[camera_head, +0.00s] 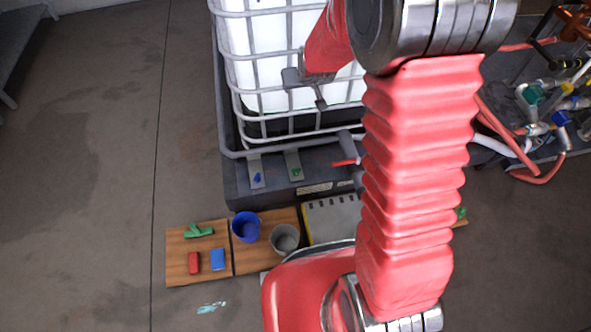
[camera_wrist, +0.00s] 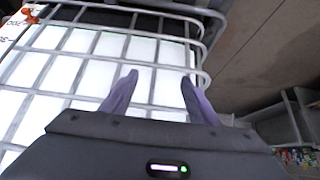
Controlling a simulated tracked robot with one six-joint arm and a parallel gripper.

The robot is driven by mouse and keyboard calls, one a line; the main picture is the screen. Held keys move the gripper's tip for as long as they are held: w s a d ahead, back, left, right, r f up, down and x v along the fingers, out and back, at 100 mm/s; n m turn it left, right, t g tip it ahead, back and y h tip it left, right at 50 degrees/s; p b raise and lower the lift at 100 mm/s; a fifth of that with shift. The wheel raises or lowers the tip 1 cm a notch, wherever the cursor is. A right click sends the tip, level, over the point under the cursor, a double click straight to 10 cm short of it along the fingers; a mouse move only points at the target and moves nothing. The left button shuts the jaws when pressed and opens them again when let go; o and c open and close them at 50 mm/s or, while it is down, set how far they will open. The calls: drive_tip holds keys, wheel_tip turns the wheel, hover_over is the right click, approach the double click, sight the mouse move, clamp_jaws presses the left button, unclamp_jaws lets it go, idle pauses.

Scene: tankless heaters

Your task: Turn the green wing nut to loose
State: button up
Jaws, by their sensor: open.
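A small green piece (camera_head: 296,172), likely the green wing nut, sits on a metal tab on the dark base below the white caged tank. It is too small in the head view to tell which way its wings point. My gripper is open and empty in the wrist view (camera_wrist: 158,86), its two fingers apart in front of the tank's cage bars. In the head view the gripper is up by the cage, above the green piece and well apart from it. The wrist view does not show the green piece.
A similar tab with a blue piece (camera_head: 257,177) is just left. A grey valve with a red handle (camera_head: 346,162) juts out at right. Wooden boards hold coloured blocks (camera_head: 218,259), a blue cup (camera_head: 245,227) and a grey cup (camera_head: 285,239).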

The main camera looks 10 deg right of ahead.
drive_tip(key=w+f, duration=0.5)
drive_tip(key=f, duration=0.6)
hover_over(296, 170)
wheel_tip(296, 170, down, 14)
drive_tip(key=s+f+t, duration=0.1)
drive_tip(key=s+f, duration=0.3)
drive_tip(key=f, duration=0.8)
drive_tip(key=s+f, duration=0.5)
drive_tip(key=f, duration=0.7)
drive_tip(key=shift+s+f+t, duration=0.2)
drive_tip(key=shift+f+t, duration=0.2)
drive_tip(key=shift+x, duration=6.9)
drive_tip(key=shift+c, duration=0.2)
